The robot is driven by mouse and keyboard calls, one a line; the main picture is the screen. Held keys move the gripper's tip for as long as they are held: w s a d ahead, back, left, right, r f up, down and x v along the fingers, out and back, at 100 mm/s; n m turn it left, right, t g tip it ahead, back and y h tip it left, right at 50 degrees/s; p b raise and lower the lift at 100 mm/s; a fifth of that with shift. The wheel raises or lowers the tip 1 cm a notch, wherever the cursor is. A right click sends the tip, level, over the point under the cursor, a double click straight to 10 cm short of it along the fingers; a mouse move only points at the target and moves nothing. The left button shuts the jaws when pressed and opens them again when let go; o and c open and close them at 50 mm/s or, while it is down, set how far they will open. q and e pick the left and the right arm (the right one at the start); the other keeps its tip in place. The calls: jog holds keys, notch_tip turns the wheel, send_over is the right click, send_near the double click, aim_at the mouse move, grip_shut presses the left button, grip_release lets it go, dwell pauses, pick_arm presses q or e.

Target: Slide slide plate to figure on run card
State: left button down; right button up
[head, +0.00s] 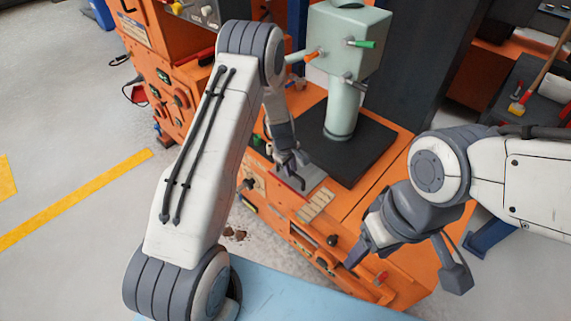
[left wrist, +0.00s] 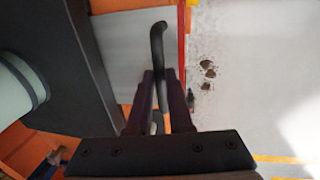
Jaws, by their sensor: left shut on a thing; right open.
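The slide plate (head: 314,174) looks like a flat grey plate beside the black base of the green machine. In the left wrist view the grey plate (left wrist: 128,48) has a red strip along its right edge and a dark curved handle (left wrist: 157,38) over it. My left gripper (head: 292,182) reaches down to the plate; its fingers (left wrist: 164,100) are shut on the handle. My right gripper (head: 405,272) is open and empty above the orange cabinet front. A tan marked strip (head: 315,206) lies just in front of the plate. I cannot make out a run card or its figure.
The pale green machine (head: 344,60) with coloured levers stands on a black base (head: 350,145) behind the plate. An orange cabinet (head: 165,75) is at the left. A light blue surface (head: 290,298) is at the bottom. Open grey floor lies left.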

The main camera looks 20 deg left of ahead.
pick_arm(q)
jog(key=shift+s+a, duration=0.25)
jog(key=shift+s, duration=0.25)
pick_arm(e)
jog(key=shift+a+f, duration=0.2)
jog(key=shift+a, duration=0.15)
pick_arm(q)
jog(key=c, duration=0.8)
grip_release()
jog(key=shift+c, duration=0.2)
notch_tip(320, 180, up, 10)
jog(key=s+p, duration=0.2)
jog(key=shift+a+r, duration=0.15)
jog(key=shift+a, duration=0.25)
pick_arm(e)
notch_tip(320, 180, up, 2)
jog(key=shift+r, duration=0.1)
